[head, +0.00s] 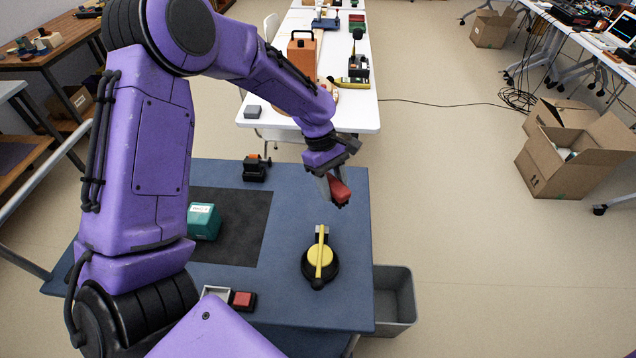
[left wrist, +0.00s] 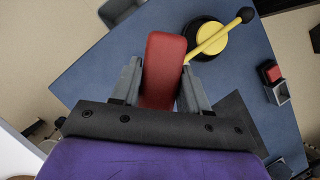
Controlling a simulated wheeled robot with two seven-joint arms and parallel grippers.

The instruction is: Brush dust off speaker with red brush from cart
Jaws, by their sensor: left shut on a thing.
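My left gripper (head: 337,193) is shut on a red block-shaped thing, which I take for the red brush (head: 341,190). It is held above the far right part of the blue cart top (head: 345,305). In the left wrist view the red brush (left wrist: 164,68) sits between both fingers; no bristles show. Below the gripper, apart from it, stands a round black device (head: 307,268) with a yellow disc and a yellow lever. It also shows in the left wrist view (left wrist: 206,27), beside the brush. I cannot tell which thing is the speaker. My right gripper is out of view.
A teal box (head: 203,222) stands on a dark mat (head: 240,235). A red-button box (head: 243,300) is near the front and a small black device (head: 255,168) at the back. A grey bin (head: 401,300) adjoins the right side. A white table (head: 365,108) stands behind.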

